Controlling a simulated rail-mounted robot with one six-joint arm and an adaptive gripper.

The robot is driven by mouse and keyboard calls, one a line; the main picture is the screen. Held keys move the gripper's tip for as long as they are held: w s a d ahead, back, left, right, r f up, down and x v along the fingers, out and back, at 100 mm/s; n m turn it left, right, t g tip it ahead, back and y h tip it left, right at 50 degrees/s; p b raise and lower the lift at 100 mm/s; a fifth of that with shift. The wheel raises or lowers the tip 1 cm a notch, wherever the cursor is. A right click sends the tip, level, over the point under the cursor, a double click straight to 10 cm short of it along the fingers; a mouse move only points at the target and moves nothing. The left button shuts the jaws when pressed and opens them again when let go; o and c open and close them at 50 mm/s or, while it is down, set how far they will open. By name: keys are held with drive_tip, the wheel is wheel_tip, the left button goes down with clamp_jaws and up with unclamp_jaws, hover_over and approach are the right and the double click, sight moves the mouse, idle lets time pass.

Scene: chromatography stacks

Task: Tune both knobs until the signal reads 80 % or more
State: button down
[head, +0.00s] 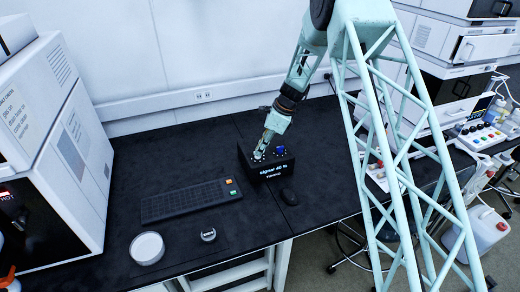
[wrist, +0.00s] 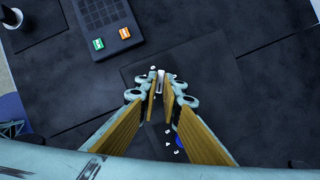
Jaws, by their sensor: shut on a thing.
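The black control box (head: 270,175) stands on the dark bench in the head view. Its front display seems to read "signal 40 %"; the smaller line below is not legible. A blue knob (head: 281,150) is on the right of its top, apart from the fingers; it shows partly behind a finger in the wrist view (wrist: 180,141). A pale knob (head: 258,155) is on the left of the top. My gripper (head: 261,150) points down over it and is shut on it. In the wrist view my gripper (wrist: 160,88) has its tips around the pale knob (wrist: 160,77), largely hidden.
A black keypad (head: 188,199) with orange and green keys lies left of the box. A dark mouse (head: 289,197) lies close in front. A white round dish (head: 147,248) and a small round item (head: 208,235) are nearer the front edge. White instruments (head: 60,150) stand left.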

drive_tip(key=n, duration=0.2)
drive_tip(key=n+g+p, duration=0.1)
drive_tip(key=n, duration=0.1)
drive_tip(key=n+g, duration=0.1)
drive_tip(key=shift+w+n+h, duration=0.25)
drive_tip(key=shift+n+h, duration=0.05)
drive_tip(key=shift+n, duration=0.1)
drive_tip(key=c, duration=2.8)
unclamp_jaws()
drive_tip(key=shift+r, duration=0.15)
drive_tip(key=v, duration=1.1)
drive_tip(key=shift+w+d+r, duration=0.2)
drive_tip(key=shift+w+r, duration=0.05)
